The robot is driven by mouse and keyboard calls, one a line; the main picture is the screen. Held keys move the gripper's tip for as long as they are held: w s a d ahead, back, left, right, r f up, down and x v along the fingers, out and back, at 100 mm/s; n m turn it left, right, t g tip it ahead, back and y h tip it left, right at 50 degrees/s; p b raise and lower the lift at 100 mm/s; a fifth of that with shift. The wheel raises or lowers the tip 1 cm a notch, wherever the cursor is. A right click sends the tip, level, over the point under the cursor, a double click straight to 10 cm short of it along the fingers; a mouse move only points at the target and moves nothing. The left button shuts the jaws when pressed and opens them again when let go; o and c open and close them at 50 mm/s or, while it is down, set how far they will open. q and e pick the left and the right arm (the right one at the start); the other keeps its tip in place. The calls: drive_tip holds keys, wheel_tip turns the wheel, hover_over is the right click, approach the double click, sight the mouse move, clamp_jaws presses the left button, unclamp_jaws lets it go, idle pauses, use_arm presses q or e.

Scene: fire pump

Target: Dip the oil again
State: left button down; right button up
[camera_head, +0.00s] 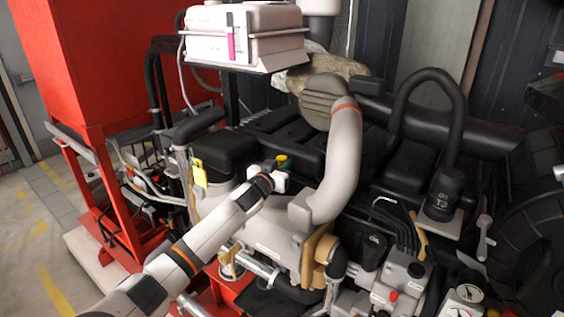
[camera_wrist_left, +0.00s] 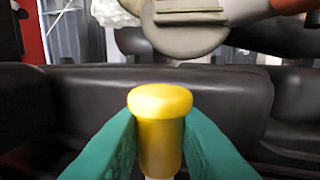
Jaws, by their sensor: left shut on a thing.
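The dipstick's yellow cap (camera_wrist_left: 160,103) is upright between the two green fingers of my left gripper (camera_wrist_left: 160,140) in the left wrist view. The fingers are shut on it from both sides. A bit of pale shaft shows under the cap, and the rest is hidden. In the head view the yellow cap (camera_head: 282,159) shows small at my left gripper (camera_head: 279,170), beside the black engine covers. I cannot tell whether the shaft is inside the engine. My right gripper is not in view.
A large grey curved pipe (camera_head: 341,160) rises just right of my left gripper. A white box (camera_head: 243,35) stands on a shelf above. A red cabinet (camera_head: 105,60) stands at the left.

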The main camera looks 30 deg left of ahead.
use_arm(q)
drive_tip(key=shift+f, duration=0.1)
drive_tip(key=c, duration=1.2)
unclamp_jaws()
drive_tip(key=shift+c, duration=0.2)
drive_tip(key=shift+s, duration=0.1)
drive_tip(key=s+b, duration=0.3)
drive_tip(key=s, duration=0.8)
drive_tip(key=shift+s, duration=0.4)
drive_tip(key=shift+d, duration=0.1)
